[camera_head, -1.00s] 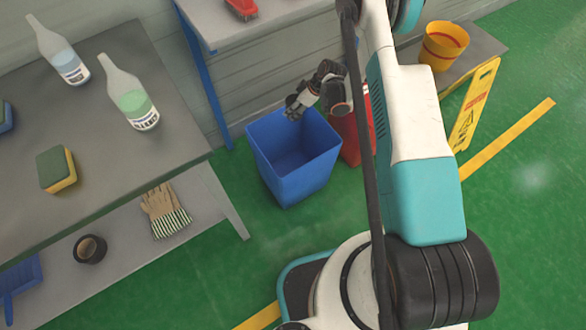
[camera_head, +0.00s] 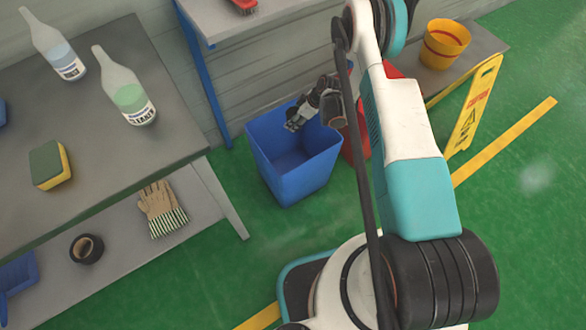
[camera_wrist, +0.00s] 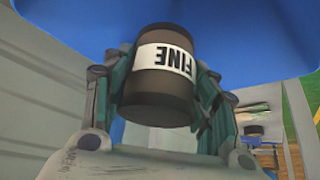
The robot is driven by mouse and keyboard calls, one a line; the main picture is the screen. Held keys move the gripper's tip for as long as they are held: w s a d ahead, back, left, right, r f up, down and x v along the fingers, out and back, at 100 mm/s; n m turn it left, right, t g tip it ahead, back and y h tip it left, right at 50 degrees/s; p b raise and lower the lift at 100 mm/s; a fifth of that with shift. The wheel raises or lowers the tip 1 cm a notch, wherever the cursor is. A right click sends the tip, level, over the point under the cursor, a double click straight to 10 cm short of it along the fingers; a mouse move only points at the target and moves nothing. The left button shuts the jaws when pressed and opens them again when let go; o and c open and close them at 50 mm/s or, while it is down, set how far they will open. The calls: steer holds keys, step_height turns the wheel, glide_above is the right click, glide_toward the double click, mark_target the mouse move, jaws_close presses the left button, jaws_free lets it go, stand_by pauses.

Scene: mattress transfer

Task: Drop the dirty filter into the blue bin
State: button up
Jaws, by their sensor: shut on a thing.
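The dirty filter (camera_wrist: 164,85) is a dark brown cylinder with a white label reading "FINE", upside down in the wrist view. My gripper (camera_wrist: 165,82) is shut on it, with fingers on both sides. In the head view my gripper (camera_head: 293,126) is over the back part of the blue bin's opening. The filter cannot be made out clearly there. The blue bin (camera_head: 306,183) stands upright on the green floor, and the visible part of its inside looks empty. Its blue wall also fills the top of the wrist view (camera_wrist: 255,40).
A red container (camera_head: 356,143) stands right beside the bin. A grey bench (camera_head: 95,165) at left holds bottles and a sponge (camera_head: 50,166), with gloves (camera_head: 161,209) and a black roll (camera_head: 87,249) below. A yellow caution sign (camera_head: 472,108) stands at right. Floor before the bin is clear.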

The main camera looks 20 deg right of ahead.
steer(key=o, duration=1.3)
steer(key=v, duration=1.2)
